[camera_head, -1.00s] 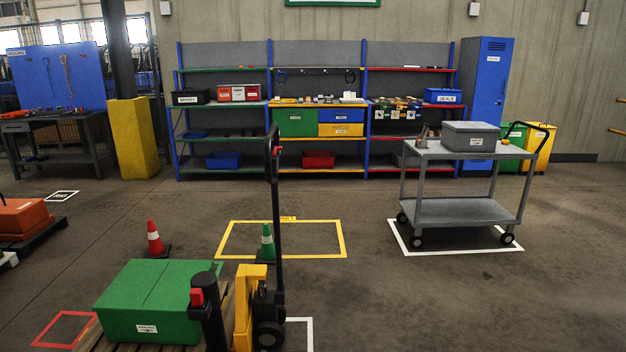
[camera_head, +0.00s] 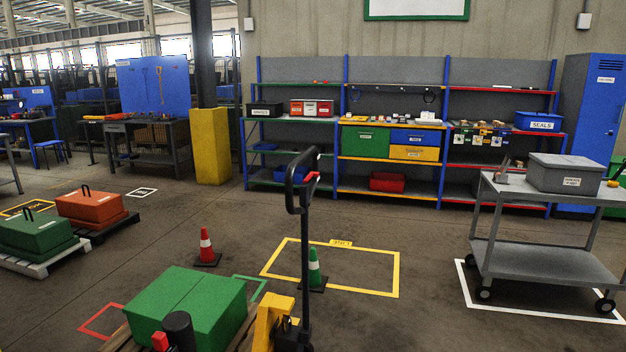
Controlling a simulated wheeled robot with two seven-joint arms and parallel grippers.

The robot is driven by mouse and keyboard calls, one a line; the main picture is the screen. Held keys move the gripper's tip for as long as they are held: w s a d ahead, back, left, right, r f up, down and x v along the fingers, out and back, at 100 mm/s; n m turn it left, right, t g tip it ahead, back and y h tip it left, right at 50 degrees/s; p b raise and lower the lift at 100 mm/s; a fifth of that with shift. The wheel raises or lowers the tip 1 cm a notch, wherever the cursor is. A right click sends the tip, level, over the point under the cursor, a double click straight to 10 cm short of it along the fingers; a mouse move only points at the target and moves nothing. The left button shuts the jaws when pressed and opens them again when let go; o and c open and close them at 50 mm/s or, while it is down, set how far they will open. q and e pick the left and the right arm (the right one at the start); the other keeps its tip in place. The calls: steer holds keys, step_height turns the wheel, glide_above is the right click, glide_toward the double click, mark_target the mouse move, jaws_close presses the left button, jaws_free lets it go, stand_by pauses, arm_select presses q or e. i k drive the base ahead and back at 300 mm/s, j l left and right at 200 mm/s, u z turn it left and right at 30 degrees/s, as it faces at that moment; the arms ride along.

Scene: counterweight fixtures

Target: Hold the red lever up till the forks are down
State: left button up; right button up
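The pallet jack's black handle (camera_head: 304,240) stands upright right of centre, with a loop at its top. The small red lever (camera_head: 311,177) sits at the loop's lower right side. The jack's yellow body (camera_head: 270,322) is at the bottom edge. A green crate (camera_head: 190,303) rests on a wooden pallet (camera_head: 118,341) left of the jack. The forks are hidden, so their height cannot be told. Neither of my grippers is in view, and nothing is seen touching the lever. A black post with a red block (camera_head: 160,341) shows in front of the crate.
A red cone (camera_head: 206,246) and a green cone (camera_head: 314,268) stand behind the jack, the green one by a yellow floor outline (camera_head: 399,275). A grey cart (camera_head: 545,262) stands at right. Orange (camera_head: 92,205) and green (camera_head: 38,232) lidded loads sit on pallets at left.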

mark_target(312, 173)
steer(key=i+l+u, duration=0.1)
steer(key=i+l, duration=0.25)
steer(key=i+l+u, duration=0.1)
steer(key=i+l, duration=0.3)
steer(key=i+l+u, duration=0.1)
steer(key=i+l, duration=0.3)
steer(key=i+l+u, duration=0.1)
steer(key=i+l, duration=0.3)
steer(key=i+l+u, duration=0.15)
steer(key=i+l, duration=0.15)
steer(key=l, duration=0.3)
steer(key=i+l+u, duration=0.1)
steer(key=i+l, duration=0.25)
steer(key=l, duration=0.15)
steer(key=i+l+u, duration=0.1)
steer(key=i+l, duration=0.2)
steer(key=l, duration=0.25)
steer(key=i+l+u, duration=0.1)
steer(key=i+l, duration=0.15)
steer(key=l, duration=0.35)
